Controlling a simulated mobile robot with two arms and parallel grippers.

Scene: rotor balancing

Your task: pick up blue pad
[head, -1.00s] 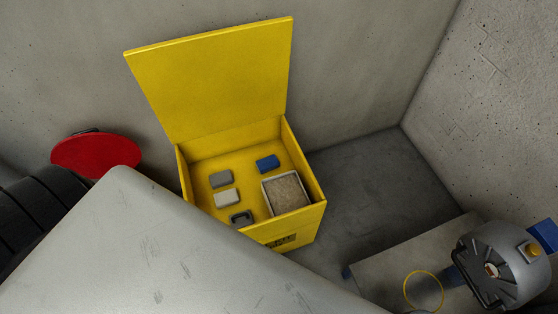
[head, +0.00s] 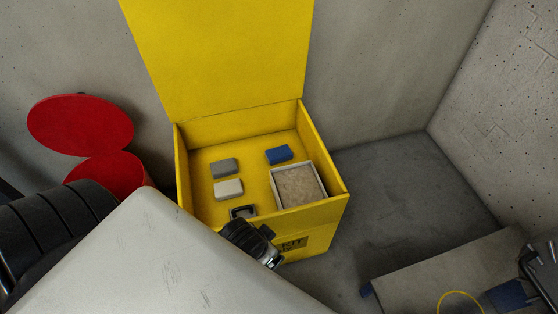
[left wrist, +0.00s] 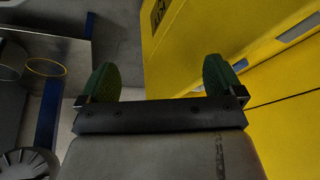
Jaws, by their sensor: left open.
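The blue pad (head: 279,154) lies on the floor of the open yellow box (head: 192,190), towards the back, in the head view. My left gripper (left wrist: 160,75) is open and empty in the left wrist view, its two green-padded fingers spread apart beside the box's yellow outside wall (left wrist: 190,50). In the head view a dark part of my left arm shows at the box's front edge, apart from the pad; the fingers cannot be made out there. My right gripper is not in view.
The box also holds a dark grey pad (head: 223,168), a pale pad (head: 228,189), a dark bracket-like piece (head: 243,212) and a grit-filled tray (head: 322,181). The raised yellow lid (head: 220,60) stands behind. A red bin (head: 110,172) is left; a low bench (head: 430,275) is right.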

